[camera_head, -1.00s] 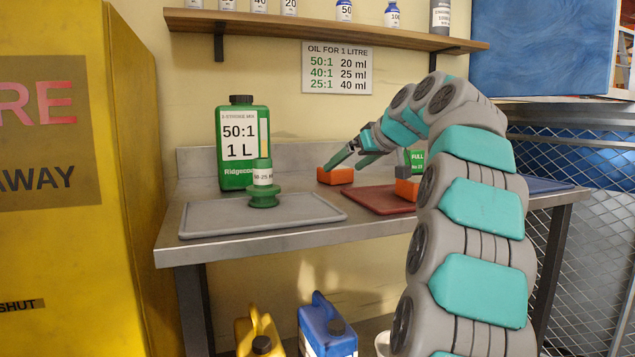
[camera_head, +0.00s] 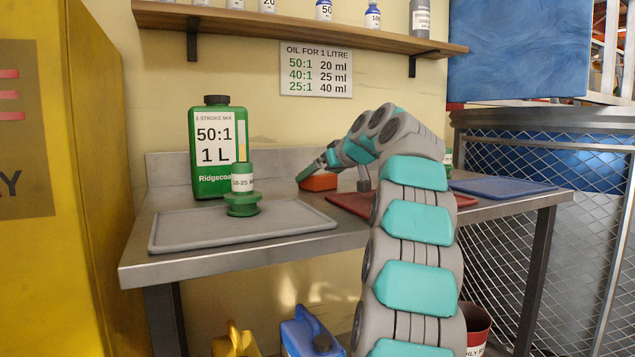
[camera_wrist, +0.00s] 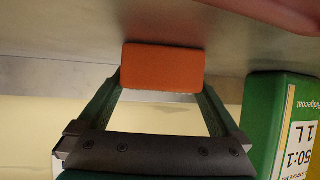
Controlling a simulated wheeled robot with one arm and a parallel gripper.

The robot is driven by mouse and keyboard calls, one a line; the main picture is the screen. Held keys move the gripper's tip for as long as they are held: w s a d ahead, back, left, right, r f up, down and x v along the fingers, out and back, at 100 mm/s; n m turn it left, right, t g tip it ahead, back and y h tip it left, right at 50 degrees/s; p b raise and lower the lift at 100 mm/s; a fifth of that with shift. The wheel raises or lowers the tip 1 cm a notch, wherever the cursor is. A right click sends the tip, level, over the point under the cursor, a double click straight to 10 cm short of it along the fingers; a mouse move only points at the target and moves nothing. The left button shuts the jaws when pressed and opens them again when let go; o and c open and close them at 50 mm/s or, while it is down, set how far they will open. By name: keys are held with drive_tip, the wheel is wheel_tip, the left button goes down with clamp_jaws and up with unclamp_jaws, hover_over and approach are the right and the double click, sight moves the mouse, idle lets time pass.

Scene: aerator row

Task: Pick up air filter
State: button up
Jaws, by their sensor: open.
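An orange block-shaped piece (camera_head: 319,182), which I take for the air filter, sits on the metal bench behind the grey and red trays. My gripper (camera_head: 312,171) reaches over from the right, its fingers down close to the block. In the wrist view the orange block (camera_wrist: 162,66) lies centred at the tips of my gripper (camera_wrist: 161,88), one green finger on each side. The jaws are open, with nothing held. Whether the fingertips touch the block I cannot tell.
A green 2-stroke bottle (camera_head: 208,150) stands left of the block, with a green capped measure (camera_head: 243,192) on the grey tray (camera_head: 290,222). The red tray (camera_head: 350,203) is partly behind my arm. A blue tray (camera_head: 500,187) lies at the right. A shelf (camera_head: 280,22) runs above.

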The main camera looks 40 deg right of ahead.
drive_tip(key=shift+w+f, duration=0.1)
drive_tip(key=shift+w, duration=0.1)
drive_tip(key=c, duration=1)
